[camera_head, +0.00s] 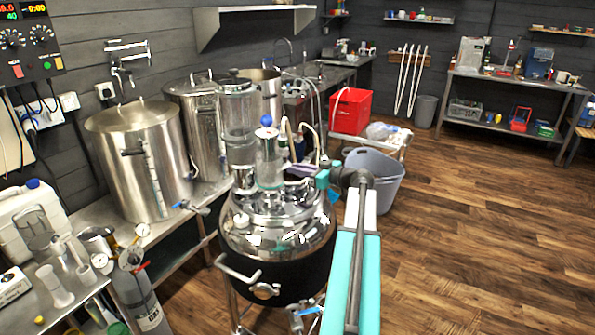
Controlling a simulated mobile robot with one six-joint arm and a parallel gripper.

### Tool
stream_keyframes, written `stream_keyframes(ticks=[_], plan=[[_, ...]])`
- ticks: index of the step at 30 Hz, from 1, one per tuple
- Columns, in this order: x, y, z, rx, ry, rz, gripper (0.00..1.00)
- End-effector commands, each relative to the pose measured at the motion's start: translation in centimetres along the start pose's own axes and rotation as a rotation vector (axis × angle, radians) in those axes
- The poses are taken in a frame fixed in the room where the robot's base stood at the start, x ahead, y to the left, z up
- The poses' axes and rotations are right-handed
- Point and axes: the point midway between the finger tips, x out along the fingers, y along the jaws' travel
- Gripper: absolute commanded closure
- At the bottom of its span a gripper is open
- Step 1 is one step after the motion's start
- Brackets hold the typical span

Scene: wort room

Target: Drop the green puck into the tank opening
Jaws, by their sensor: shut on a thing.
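The tank (278,240) is a round, shiny steel vessel with a dark lower body, standing on legs in the middle of the camera_head view. Clear glass fittings and a blue-knobbed piece rise from its lid. My arm reaches up from the bottom, right of the tank, and bends left at the top. My gripper (297,173) is above the right part of the lid, beside the clear glass cylinder (270,165). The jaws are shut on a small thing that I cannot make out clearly. The green puck does not show clearly anywhere else. The tank opening is not clearly visible.
Two lidded steel pots (138,160) stand on the bench at left. A gas cylinder (143,300) is at lower left. A grey tub (378,180) and red crate (350,110) stand behind. The wooden floor at right is clear.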

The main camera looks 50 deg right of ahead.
Motion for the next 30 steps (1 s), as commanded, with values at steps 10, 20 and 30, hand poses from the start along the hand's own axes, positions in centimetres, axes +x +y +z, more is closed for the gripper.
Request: stream_keyframes(ticks=[10, 20, 30], plan=[[0.0, 0.0, 0.0, 0.000, 0.000, 0.000, 0.64], [-0.1, 0.0, 0.0, 0.000, 0.000, 0.000, 0.64], [-2.9, -0.1, 0.2, 0.000, 0.001, 0.001, 0.64]])
